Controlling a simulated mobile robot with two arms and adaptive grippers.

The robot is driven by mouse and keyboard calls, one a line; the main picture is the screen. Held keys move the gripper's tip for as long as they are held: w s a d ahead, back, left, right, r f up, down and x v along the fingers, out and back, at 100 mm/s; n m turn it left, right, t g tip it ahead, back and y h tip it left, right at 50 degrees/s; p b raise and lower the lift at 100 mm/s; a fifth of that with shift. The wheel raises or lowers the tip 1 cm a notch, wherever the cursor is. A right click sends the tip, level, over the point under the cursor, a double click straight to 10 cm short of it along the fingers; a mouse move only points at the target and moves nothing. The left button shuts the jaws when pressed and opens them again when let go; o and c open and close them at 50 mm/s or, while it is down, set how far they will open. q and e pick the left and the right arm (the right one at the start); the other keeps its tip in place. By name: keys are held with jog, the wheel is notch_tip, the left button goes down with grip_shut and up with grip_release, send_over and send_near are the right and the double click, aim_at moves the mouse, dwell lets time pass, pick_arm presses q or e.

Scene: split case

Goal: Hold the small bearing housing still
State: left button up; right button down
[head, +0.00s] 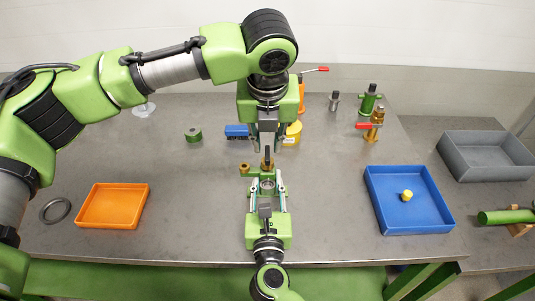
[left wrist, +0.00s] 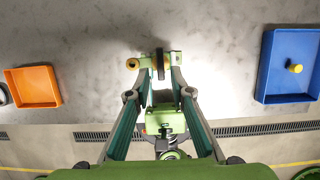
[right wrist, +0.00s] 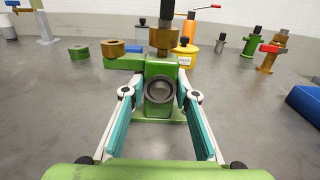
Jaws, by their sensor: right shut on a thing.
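The small bearing housing is a green block with a dark-rimmed round bore facing the right wrist camera (right wrist: 160,92); it stands on the table and also shows in the head view (head: 267,184). My right gripper (head: 267,190) is shut on it, one finger against each side. A brass piece with a black upper part (right wrist: 163,38) stands upright at the housing's top or just behind it; I cannot tell which. My left gripper (head: 267,148) points down above the housing. In the left wrist view its fingers (left wrist: 160,58) are apart, with the black part showing between them.
A brass ring (right wrist: 112,47) sits on a green part left of the housing. A blue tray (head: 420,228) with a yellow piece (head: 407,195) is at right, an orange tray (head: 85,218) at left.

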aim_at(268, 154)
pick_arm(q)
jog(key=shift+x, duration=1.85)
grip_shut()
